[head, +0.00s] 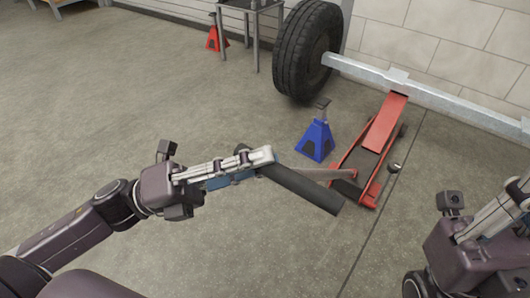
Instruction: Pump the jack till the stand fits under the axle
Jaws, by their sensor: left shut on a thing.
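The red floor jack (383,125) stands on the floor with its far end at the galvanized axle (440,97). Whether its saddle touches the axle is hidden. The jack handle is a thin rod with a dark bar (308,188) at its near end. My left gripper (268,158) is shut on the handle, near the dark bar. A blue stand (317,138) is upright on the floor, left of the jack and on the near side of the axle. My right gripper (510,208) is at the right edge, partly cut off, away from the jack.
A black tyre (305,48) is at the axle's left end. A red stand (215,38) sits beside a grey metal table (248,8) at the back. A block wall (450,40) closes the far right. The floor at left is clear.

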